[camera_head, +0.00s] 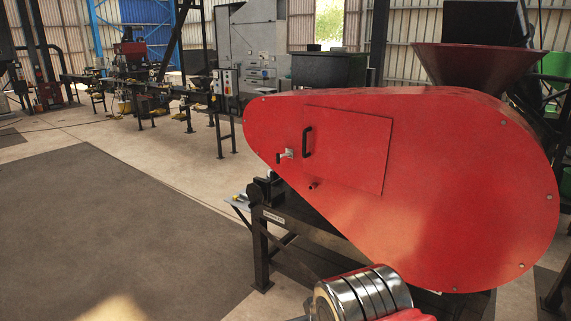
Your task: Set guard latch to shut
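The red belt guard (440,200) fills the right half of the view. A square guard door (350,150) is set in its face and lies flat, with a black vertical handle (307,142) near its left edge. The guard latch (286,154), a small metal piece with a dark knob, sits on the guard just left of the door. From here I cannot tell whether it engages the door. A small red peg (314,185) sticks out below the door. My gripper is not in view.
A dark steel frame (310,226) carries the guard. A red hopper (475,65) rises behind it. A ribbed chrome cylinder (362,296) with red parts is close at bottom centre, perhaps part of my arm. Open floor (100,220) lies left; other machines stand behind.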

